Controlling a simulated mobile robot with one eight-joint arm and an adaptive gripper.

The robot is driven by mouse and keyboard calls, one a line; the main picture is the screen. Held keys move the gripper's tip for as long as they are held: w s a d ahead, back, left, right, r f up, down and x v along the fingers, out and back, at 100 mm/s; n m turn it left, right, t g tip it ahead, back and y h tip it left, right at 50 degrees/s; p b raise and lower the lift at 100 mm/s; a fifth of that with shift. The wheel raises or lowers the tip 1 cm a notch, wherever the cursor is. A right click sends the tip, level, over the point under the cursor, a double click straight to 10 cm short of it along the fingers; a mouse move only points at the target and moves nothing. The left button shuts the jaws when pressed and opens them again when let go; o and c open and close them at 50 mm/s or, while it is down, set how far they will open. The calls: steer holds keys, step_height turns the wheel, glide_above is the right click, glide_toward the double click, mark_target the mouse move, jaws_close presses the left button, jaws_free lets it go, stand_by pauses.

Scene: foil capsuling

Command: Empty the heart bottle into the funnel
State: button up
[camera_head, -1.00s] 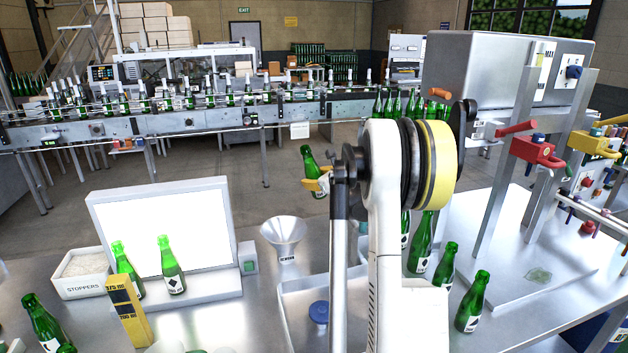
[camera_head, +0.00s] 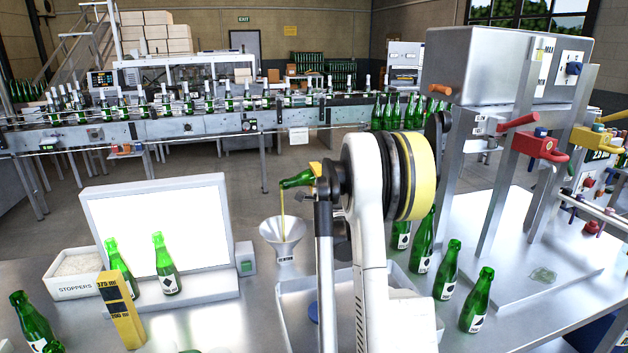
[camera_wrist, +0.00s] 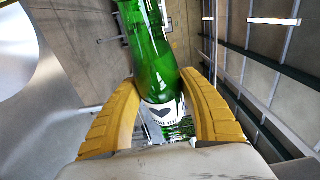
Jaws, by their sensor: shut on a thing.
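The heart bottle (camera_head: 298,179) is green glass and lies tipped almost level, its neck to the left above the funnel. A yellow stream of liquid runs from its mouth down into the steel funnel (camera_head: 283,233). My gripper (camera_head: 315,170) is shut on the bottle, mostly hidden behind my arm in the head view. In the wrist view my yellow fingers (camera_wrist: 160,112) clasp the bottle's (camera_wrist: 152,50) lower body, and a dark heart shows on its white label. The funnel's rim is below and apart from the bottle's mouth.
A white lit panel (camera_head: 160,232) with two green bottles before it stands left. A stoppers box (camera_head: 76,287) and a yellow gauge block (camera_head: 122,312) are beside it. Several bottles (camera_head: 447,270) stand right of my arm, near a steel press (camera_head: 490,215). A conveyor (camera_head: 180,127) runs behind.

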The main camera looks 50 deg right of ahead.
steer(key=n+t+b, duration=0.1)
steer(key=n+b, duration=0.2)
steer(key=n, duration=0.1)
steer(key=shift+f+h, duration=0.15)
steer(key=shift+h, duration=0.15)
steer(key=shift+n+t+b, duration=1.1)
steer(key=shift+n+b, duration=0.05)
steer(key=shift+n, duration=1.05)
steer(key=shift+r, duration=0.25)
steer(key=shift+r+p, duration=2.5)
steer(key=shift+r, duration=1.5)
steer(key=shift+f, duration=0.1)
